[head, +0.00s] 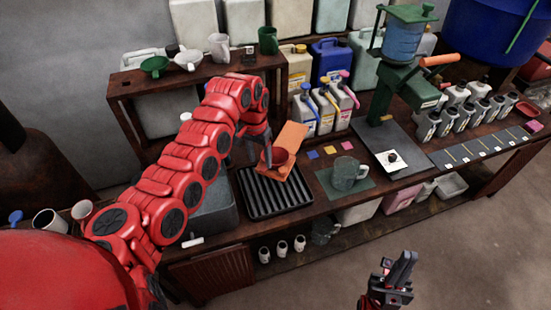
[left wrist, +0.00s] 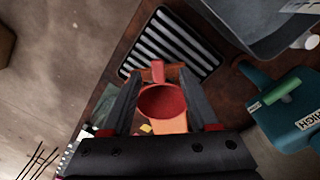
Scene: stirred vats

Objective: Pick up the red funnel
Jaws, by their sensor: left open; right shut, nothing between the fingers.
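The red funnel (head: 277,157) sits at an orange board (head: 292,137) above the back of a black ribbed tray on the bench. In the left wrist view the funnel (left wrist: 162,105) shows as a round red bowl with a tab on its rim, over the orange board (left wrist: 165,127). My left gripper (head: 262,156) is open at the funnel. In the left wrist view its two fingers (left wrist: 162,80) lie on either side of the bowl; I cannot tell whether they touch it. My right gripper (head: 400,265) is shut and empty, low in front of the bench, away from the funnel.
The black ribbed tray (head: 277,208) lies beneath the left gripper. A glass mug (head: 348,174) stands on a green mat to the right. A green press (head: 400,85) stands behind it. A shelf with green (head: 155,66) and white funnels (head: 188,59) is behind my left arm.

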